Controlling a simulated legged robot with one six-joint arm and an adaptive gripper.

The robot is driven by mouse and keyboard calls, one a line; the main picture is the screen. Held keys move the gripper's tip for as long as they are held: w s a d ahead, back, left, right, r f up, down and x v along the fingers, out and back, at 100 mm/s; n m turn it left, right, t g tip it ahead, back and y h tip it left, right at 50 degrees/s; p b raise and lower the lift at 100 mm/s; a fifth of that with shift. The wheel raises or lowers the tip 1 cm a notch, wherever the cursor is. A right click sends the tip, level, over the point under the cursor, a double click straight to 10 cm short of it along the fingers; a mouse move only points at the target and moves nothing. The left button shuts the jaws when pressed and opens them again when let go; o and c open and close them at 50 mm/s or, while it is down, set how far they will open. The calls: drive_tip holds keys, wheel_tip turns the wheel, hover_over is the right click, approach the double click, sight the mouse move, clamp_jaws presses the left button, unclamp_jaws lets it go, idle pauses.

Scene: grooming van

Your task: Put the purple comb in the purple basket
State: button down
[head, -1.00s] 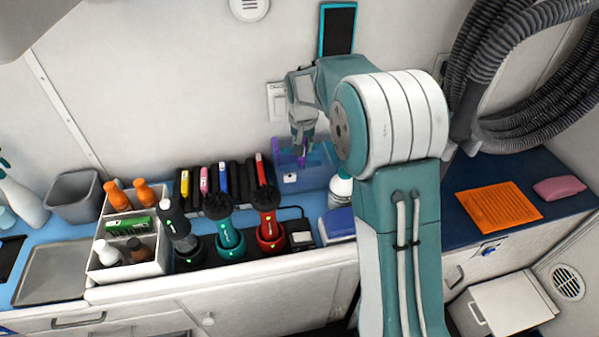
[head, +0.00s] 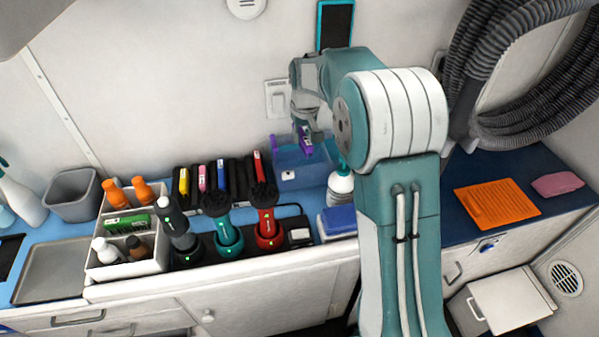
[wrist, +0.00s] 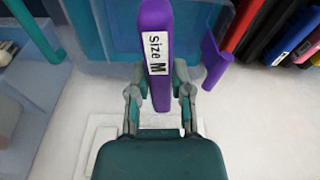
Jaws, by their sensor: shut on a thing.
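My gripper (wrist: 160,92) is shut on a purple bar-shaped thing (wrist: 157,30) with a white "Size M" label, which I take to be the purple comb; no teeth show. In the head view, my gripper (head: 307,128) holds this comb (head: 306,141) just above a blue open container (head: 290,179) by the back wall. A second purple piece (head: 279,141) stands at that container's left edge; it also shows in the wrist view (wrist: 215,62), apart from my fingers. I see no clearly purple basket. My arm hides part of the counter.
Three dryer-like tools (head: 268,222) are in front, with a white caddy (head: 128,265) further left. A white bottle (head: 340,186) and a blue box (head: 339,219) are close on the right.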

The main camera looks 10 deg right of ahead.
drive_tip(key=n, duration=0.2)
drive_tip(key=w+r+n, duration=0.1)
drive_tip(key=n, duration=0.1)
drive_tip(key=shift+r+y, duration=0.1)
drive_tip(key=shift+y, duration=0.2)
drive_tip(key=n, duration=0.2)
drive_tip(key=w+r+n, duration=0.1)
drive_tip(key=n, duration=0.1)
drive_tip(key=shift+g+y, duration=0.3)
drive_tip(key=n, duration=0.1)
drive_tip(key=r+n, duration=0.1)
drive_tip(key=n, duration=0.2)
drive_tip(key=shift+w+r+n+g, duration=0.2)
drive_tip(key=shift+w+n+g, duration=0.1)
drive_tip(key=shift+w, duration=0.05)
drive_tip(key=n, duration=0.2)
drive_tip(key=r+n, duration=0.1)
drive_tip(key=shift+w+n+g, duration=0.25)
drive_tip(key=shift+n+g, duration=0.05)
approach(299, 163)
drive_tip(key=s+f, duration=0.1)
drive_tip(key=f, duration=0.1)
drive_tip(key=s+a+f, duration=0.1)
drive_tip(key=f, duration=0.1)
drive_tip(key=s+a+f, duration=0.1)
drive_tip(key=shift+s+f, duration=0.35)
drive_tip(key=shift+f, duration=0.05)
